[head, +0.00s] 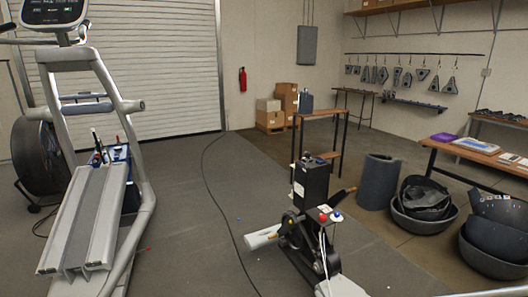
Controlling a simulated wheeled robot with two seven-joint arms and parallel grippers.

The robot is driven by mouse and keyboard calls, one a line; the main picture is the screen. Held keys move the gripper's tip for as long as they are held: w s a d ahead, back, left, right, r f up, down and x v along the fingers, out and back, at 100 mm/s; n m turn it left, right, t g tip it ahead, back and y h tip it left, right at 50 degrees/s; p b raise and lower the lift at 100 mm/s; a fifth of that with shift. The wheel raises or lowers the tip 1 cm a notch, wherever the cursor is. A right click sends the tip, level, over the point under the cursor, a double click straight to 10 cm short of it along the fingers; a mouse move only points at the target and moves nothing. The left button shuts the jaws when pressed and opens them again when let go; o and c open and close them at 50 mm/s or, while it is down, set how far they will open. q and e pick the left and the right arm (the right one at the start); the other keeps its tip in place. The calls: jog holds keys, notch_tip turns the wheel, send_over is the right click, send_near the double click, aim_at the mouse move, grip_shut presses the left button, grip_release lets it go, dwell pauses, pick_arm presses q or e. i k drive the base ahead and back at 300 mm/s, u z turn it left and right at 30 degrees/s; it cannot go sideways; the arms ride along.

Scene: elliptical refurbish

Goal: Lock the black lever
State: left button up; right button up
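A black upright machine unit (311,183) stands on the floor right of the middle, with a dark wheel-like mechanism (297,232) low on it. A short dark bar (343,196) sticks out up and to the right from it and may be the black lever. I cannot tell whether it is locked. A whitish piece (262,237) juts out at the left, and another (340,288) lies at the bottom edge. Neither of my grippers is in view.
A grey elliptical frame (140,170) with pale rails (88,215) fills the left. A black cable (212,190) runs across the floor. A grey bin (378,182), black tubs (424,212) and a wooden table (470,155) stand at the right. Floor between frame and unit is mostly clear.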

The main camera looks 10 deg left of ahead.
aim_at(308, 154)
jog(key=u, duration=0.45)
jog(key=i, duration=0.7)
jog(key=u, duration=0.55)
jog(key=i, duration=1.15)
jog(key=z, duration=0.3)
